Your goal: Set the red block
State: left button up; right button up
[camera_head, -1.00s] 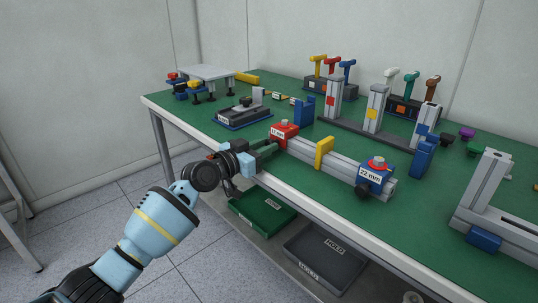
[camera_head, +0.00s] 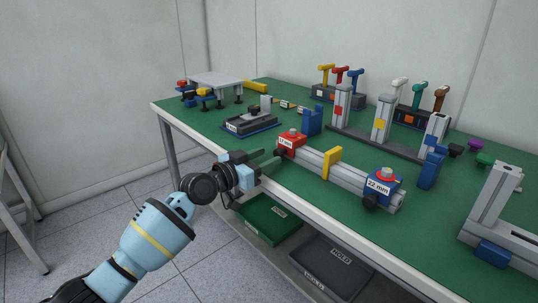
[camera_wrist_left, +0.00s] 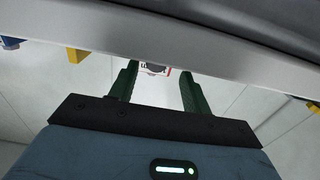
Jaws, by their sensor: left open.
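The red block (camera_head: 291,141) sits on the left end of a grey aluminium profile (camera_head: 312,157) lying on the green table. It has a white label on its front and a knob on top. My left gripper (camera_head: 271,158) is open, just left of the red block and apart from it. In the left wrist view, the two green fingers of the left gripper (camera_wrist_left: 158,78) are spread with nothing held. Part of the red block's labelled face (camera_wrist_left: 168,71) shows beyond them, partly cut off by the grey profile. My right gripper is not in view.
On the same profile are a yellow piece (camera_head: 332,162) and a blue block (camera_head: 384,183) labelled 22 mm. A dark fixture (camera_head: 252,123) and a blue upright (camera_head: 312,120) stand behind. Green (camera_head: 269,219) and grey (camera_head: 328,266) bins sit below the table edge.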

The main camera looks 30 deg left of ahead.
pick_arm(q)
jog(key=v, duration=0.5)
jog(key=shift+s+a+p, duration=0.1)
jog(key=shift+s+p, duration=0.15)
jog(key=shift+p, duration=0.1)
